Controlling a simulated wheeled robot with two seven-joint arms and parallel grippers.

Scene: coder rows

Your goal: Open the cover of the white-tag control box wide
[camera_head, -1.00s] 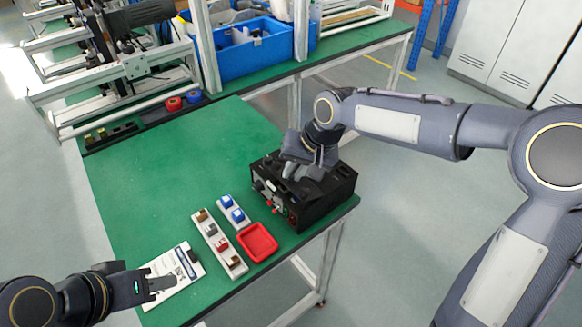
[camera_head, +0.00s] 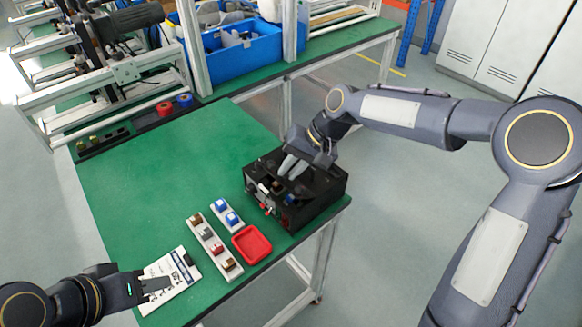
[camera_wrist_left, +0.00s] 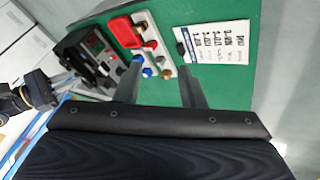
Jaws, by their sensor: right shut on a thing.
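The black control box (camera_head: 318,205) sits at the right front corner of the green table. Its front face has small knobs, a red part and a small white patch. My right gripper (camera_head: 288,168) is over the top of the box, shut on what looks like its cover; the fingers and wrist hide part of the top, and how far the cover is raised cannot be told. The box also shows in the left wrist view (camera_wrist_left: 82,58), at upper left. My left gripper (camera_head: 158,286) is open and empty above the printed white sheet; its fingers are apart in the left wrist view (camera_wrist_left: 160,82).
A red tray (camera_head: 252,246) and two white strips (camera_head: 214,247) with coloured blocks lie left of the box. The printed sheet (camera_head: 172,272) lies at the front left. A blue bin (camera_head: 240,55) stands on the back bench. The middle of the green table (camera_head: 180,155) is clear.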

